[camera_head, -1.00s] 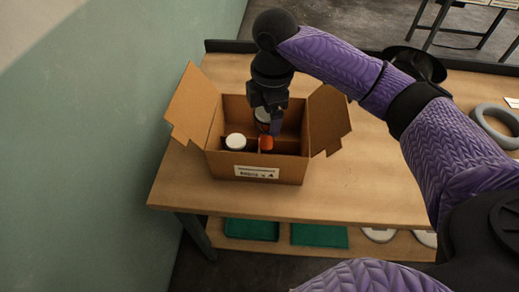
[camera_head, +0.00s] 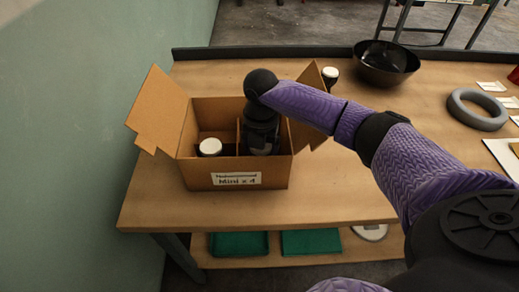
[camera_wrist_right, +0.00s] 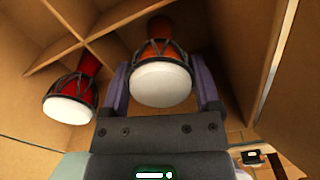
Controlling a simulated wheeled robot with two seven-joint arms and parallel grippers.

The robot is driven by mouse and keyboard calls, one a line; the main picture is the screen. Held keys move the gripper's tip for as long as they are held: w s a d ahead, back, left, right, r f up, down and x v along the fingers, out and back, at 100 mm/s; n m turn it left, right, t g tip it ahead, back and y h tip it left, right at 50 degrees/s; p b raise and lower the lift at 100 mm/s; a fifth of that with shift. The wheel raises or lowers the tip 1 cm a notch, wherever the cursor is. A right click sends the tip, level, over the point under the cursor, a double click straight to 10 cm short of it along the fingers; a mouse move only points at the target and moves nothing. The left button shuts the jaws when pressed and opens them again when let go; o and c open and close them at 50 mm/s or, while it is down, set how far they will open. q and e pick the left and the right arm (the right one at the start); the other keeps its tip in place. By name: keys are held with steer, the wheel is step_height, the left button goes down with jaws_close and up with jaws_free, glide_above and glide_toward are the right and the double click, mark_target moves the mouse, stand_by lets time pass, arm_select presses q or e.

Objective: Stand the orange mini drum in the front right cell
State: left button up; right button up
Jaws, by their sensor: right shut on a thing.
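The cardboard box (camera_head: 200,178) stands open on the table, with dividers inside. My right gripper (camera_wrist_right: 165,90) reaches down into its right part, with its fingers on both sides of the orange mini drum (camera_wrist_right: 160,82), shut on it. The drum's white head faces the wrist camera and its orange foot points down, over the cell to the right of a divider. How far its foot is from the floor I cannot tell. My gripper hides this drum in the head view. A red drum (camera_wrist_right: 72,96) stands in the neighbouring left cell; its white head (camera_head: 210,146) shows in the head view.
The box flaps (camera_head: 158,110) stick out left and right. Another white-topped drum (camera_head: 330,74) stands behind the right flap. A black bowl (camera_head: 385,62) and a grey ring (camera_head: 477,109) lie farther right. The table front is clear.

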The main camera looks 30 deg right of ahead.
steer(key=shift+r, duration=0.1)
steer(key=o, duration=1)
steer(key=shift+o, duration=0.4)
arm_select(q)
steer(key=shift+t+h, duration=0.3)
steer(key=r+p, duration=0.1)
steer(key=w+d+r+p, duration=0.1)
steer(key=r+p, duration=0.1)
steer(key=w+d+r+p, duration=0.1)
steer(key=shift+w+d+r, duration=0.15)
steer(key=shift+r, duration=0.1)
arm_select(e)
step_height(320, 180, up, 12)
